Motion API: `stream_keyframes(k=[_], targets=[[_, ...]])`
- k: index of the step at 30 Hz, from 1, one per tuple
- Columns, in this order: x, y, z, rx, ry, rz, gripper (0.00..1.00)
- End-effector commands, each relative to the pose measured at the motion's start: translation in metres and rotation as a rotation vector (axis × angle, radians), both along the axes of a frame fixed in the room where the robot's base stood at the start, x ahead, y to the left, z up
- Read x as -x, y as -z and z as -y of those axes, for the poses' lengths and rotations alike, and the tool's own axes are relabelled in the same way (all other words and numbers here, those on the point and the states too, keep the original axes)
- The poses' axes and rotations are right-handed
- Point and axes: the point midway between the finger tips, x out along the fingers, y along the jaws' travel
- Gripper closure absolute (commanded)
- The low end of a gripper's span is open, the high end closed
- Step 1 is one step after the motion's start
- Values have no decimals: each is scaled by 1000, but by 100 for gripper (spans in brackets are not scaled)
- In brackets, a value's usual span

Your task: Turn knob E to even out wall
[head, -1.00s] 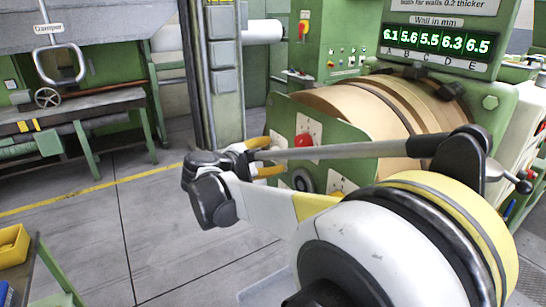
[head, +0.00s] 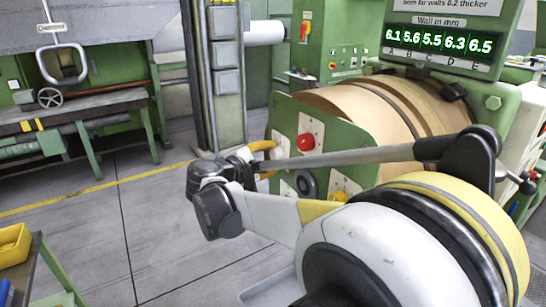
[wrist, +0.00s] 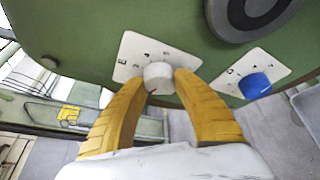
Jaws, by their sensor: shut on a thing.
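Knob E (wrist: 158,77) is a white knob on a white plate marked E on the green machine panel, in the wrist view. My gripper (wrist: 164,79) has its yellow fingers on either side of the knob, shut on it. In the head view my gripper (head: 264,158) is at the left edge of the machine's green front panel, and my arm hides part of it; the knob cannot be made out there. The wall display (head: 440,44) reads 6.1, 5.6, 5.5, 6.3, 6.5 for A to E. A sign (head: 432,5) above mentions both far walls 0.2 thicker.
A blue knob (wrist: 255,86) on a plate marked C sits right of knob E, with a dark round fitting (wrist: 262,8) above. A red button (head: 305,142) is on the panel. A green workbench (head: 70,110) stands at the left. The floor between is clear.

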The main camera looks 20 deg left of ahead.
Motion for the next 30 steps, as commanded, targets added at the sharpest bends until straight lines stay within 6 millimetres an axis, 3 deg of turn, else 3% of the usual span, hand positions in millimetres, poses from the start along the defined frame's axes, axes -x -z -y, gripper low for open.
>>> stream_keyframes(k=[15, 30], targets=[[-1, 2, 0, -291, 1, 246, 96], [-1, 1, 0, -388, 3, 329, 96]])
